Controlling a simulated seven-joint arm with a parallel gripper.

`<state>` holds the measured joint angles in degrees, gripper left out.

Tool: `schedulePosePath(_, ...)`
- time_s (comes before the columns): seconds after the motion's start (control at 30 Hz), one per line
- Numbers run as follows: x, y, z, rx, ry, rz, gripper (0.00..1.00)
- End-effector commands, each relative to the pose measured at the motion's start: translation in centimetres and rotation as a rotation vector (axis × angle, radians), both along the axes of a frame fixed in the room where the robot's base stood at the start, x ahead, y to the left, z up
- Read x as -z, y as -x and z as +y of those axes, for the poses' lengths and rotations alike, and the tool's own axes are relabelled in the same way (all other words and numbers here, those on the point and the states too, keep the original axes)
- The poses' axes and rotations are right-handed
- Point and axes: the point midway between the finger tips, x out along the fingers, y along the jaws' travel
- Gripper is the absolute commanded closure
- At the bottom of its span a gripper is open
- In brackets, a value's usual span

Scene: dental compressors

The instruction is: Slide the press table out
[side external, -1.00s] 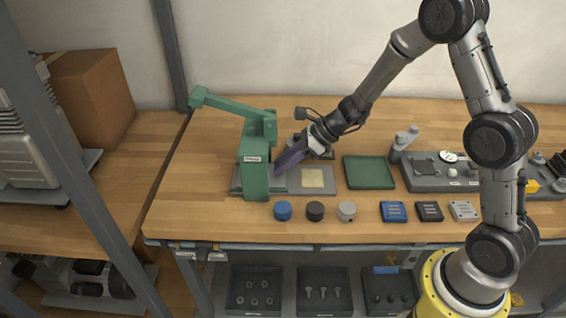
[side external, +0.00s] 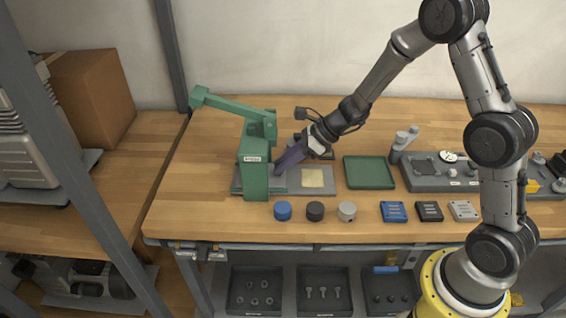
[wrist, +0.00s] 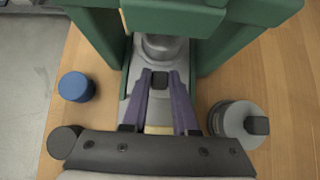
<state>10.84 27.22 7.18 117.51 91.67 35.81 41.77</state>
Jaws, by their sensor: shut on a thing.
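The green press (side external: 254,165) stands at the left of the bench, its lever arm reaching up to the left. Its grey press table (side external: 325,175) lies low at the press's base and extends to the right, with a cream pad on it. My gripper (wrist: 159,80) has its purple fingers pointing under the press frame. They are closed on a small dark knob (wrist: 159,81) on the grey table, just in front of the grey ram (wrist: 163,48). In the side view the press body and fingers hide this grip.
A green tray (side external: 369,173) lies right of the press table. Blue, black and grey round caps (side external: 315,211) stand in front. A grey round part with a dark knob (wrist: 240,123) is close beside my right finger in the wrist view. Bare wood lies left of the press.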

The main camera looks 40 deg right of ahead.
Motion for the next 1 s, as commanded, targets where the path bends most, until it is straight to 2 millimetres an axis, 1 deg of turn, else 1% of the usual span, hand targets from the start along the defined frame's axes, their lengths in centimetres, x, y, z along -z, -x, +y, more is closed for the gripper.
schedulePosePath(0.17, -0.1, 0.0, -0.1, 0.000, 0.000, -0.002, 1.00)
schedulePosePath(0.27, -0.1, 0.7, -0.9, 0.003, 0.000, -0.002, 1.00)
schedulePosePath(0.37, -0.1, 2.3, -2.6, 0.007, 0.000, -0.002, 1.00)
schedulePosePath(0.5, -0.1, 4.9, -5.2, 0.008, 0.000, -0.002, 1.00)
schedulePosePath(0.6, -0.1, 6.4, -6.7, 0.007, 0.001, -0.003, 1.00)
schedulePosePath(0.7, -0.1, 7.4, -7.6, 0.005, 0.000, -0.003, 1.00)
schedulePosePath(0.8, -0.1, 7.9, -8.1, 0.003, 0.001, -0.003, 1.00)
schedulePosePath(1.0, -0.1, 8.1, -8.2, 0.001, 0.003, -0.001, 1.00)
